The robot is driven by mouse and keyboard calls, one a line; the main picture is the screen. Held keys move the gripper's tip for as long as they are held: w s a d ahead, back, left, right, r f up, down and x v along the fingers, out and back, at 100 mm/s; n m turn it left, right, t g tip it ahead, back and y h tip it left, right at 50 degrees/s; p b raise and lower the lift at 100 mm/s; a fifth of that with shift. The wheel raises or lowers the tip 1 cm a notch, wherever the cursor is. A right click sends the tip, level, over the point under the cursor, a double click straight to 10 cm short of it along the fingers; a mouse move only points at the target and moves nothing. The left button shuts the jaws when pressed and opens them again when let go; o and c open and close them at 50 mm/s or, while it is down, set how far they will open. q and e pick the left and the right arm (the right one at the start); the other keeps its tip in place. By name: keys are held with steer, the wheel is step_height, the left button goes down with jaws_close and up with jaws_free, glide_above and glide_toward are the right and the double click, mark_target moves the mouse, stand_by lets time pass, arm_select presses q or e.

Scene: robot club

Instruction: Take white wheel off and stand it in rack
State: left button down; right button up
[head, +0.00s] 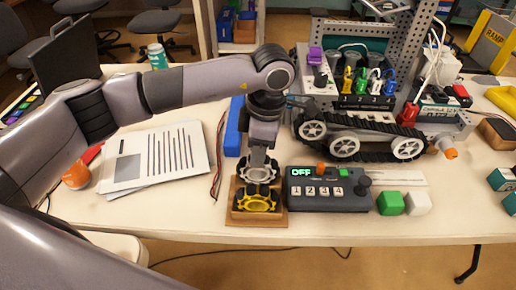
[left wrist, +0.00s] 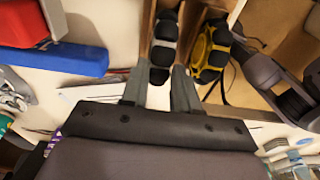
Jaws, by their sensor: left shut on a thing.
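My left gripper (head: 260,152) points down over the wooden rack (head: 257,219) and is shut on the white wheel (head: 257,171), which has dark rollers. In the left wrist view, the gripper's fingers (left wrist: 161,82) clasp the white wheel (left wrist: 163,48) from both sides. The wheel stands upright between wooden walls of the rack (left wrist: 188,35); I cannot tell whether it touches the bottom. A yellow wheel (head: 255,198) stands in the rack's front slot, beside the white one in the left wrist view (left wrist: 212,50). My right gripper is not in view.
A control box (head: 328,189) reading OFF stands right of the rack, with green (head: 390,203) and white (head: 418,203) cubes beyond. A tracked robot (head: 362,137) stands behind. A blue block (head: 234,127) is behind the rack. Papers (head: 155,160) lie left.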

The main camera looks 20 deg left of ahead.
arm_select(q)
steer(key=shift+f+b, duration=0.6)
stand_by(0.3)
steer(key=c, duration=0.8)
jaws_free()
steer(key=shift+r+p, duration=1.95)
steer(key=shift+r, duration=1.55)
